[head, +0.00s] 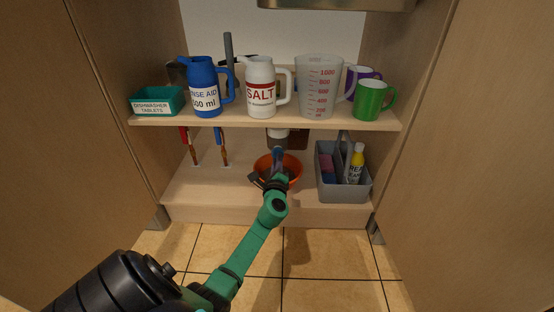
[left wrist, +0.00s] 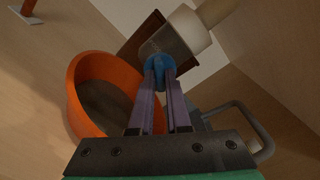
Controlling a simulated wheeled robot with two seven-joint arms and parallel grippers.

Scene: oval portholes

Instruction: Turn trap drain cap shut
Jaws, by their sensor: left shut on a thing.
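The trap drain cap (left wrist: 158,70) is a blue piece at the lower end of the grey-white trap (left wrist: 176,38), in the left wrist view. My left gripper (left wrist: 160,68) is shut on the cap, its two fingers pressed to either side. In the head view my left gripper (head: 276,158) reaches under the shelf to the trap (head: 277,133), and it hides most of the cap. I cannot tell how far the cap is turned. My right gripper is not in view.
An orange bowl (left wrist: 75,85) stands below the trap, beside my gripper. A grey caddy (head: 345,188) with a yellow bottle (head: 355,164) is at right. The shelf (head: 230,125) above carries jugs, mugs and a teal box (head: 157,101). Red and blue valve pipes stand at left.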

